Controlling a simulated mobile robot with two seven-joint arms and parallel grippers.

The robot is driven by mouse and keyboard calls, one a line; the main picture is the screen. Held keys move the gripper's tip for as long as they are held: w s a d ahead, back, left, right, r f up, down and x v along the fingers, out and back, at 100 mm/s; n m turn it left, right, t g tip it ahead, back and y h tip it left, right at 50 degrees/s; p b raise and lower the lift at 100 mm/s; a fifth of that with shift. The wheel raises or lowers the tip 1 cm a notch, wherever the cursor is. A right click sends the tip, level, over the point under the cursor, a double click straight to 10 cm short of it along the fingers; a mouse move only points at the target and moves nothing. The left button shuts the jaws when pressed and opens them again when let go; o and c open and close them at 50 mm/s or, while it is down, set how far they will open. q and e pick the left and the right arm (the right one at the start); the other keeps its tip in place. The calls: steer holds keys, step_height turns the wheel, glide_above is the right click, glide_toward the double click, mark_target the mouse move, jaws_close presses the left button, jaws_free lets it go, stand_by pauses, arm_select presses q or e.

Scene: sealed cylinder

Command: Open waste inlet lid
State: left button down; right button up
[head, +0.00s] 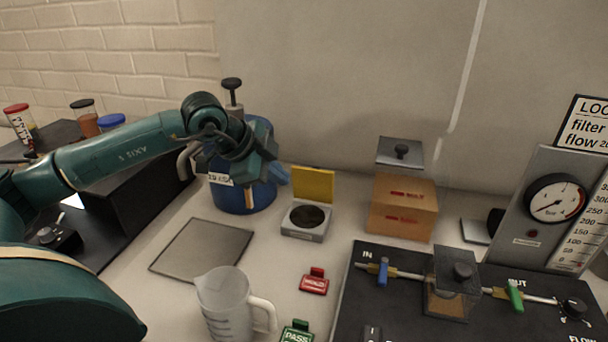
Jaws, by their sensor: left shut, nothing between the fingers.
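The waste inlet (305,230) is a small grey box with a dark round opening on the bench. Its yellow lid (313,184) stands upright at the back edge, so the opening is uncovered. My left gripper (281,176) is shut and empty, just left of the yellow lid and in front of the blue cylinder. I cannot tell whether its fingertips touch the lid. My right gripper is not in view.
The blue cylinder (245,198) stands behind my left gripper, partly hidden by my arm. A grey plate (202,248), a clear jug (222,300) and a red tag block (314,283) lie nearer. A cardboard box (402,208) and a black filter panel (400,310) are right.

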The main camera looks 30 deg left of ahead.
mark_target(317, 188)
arm_select(q)
steer(key=p+x, duration=0.1)
steer(key=x, duration=0.6)
steer(key=shift+w+d+f, duration=0.15)
steer(key=shift+f, duration=0.05)
steer(key=shift+w+a+r+p, duration=0.1)
steer(key=shift+w+a+p, duration=0.15)
steer(key=shift+w, duration=0.35)
steer(key=shift+w+a+r+p, duration=0.1)
steer(key=shift+w+p, duration=0.1)
steer(key=shift+w, duration=0.75)
steer(key=shift+w+a, duration=0.2)
steer(key=shift+w, duration=0.2)
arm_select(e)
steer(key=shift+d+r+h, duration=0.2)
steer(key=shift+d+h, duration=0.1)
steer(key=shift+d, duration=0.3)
arm_select(q)
steer(key=shift+w, duration=0.1)
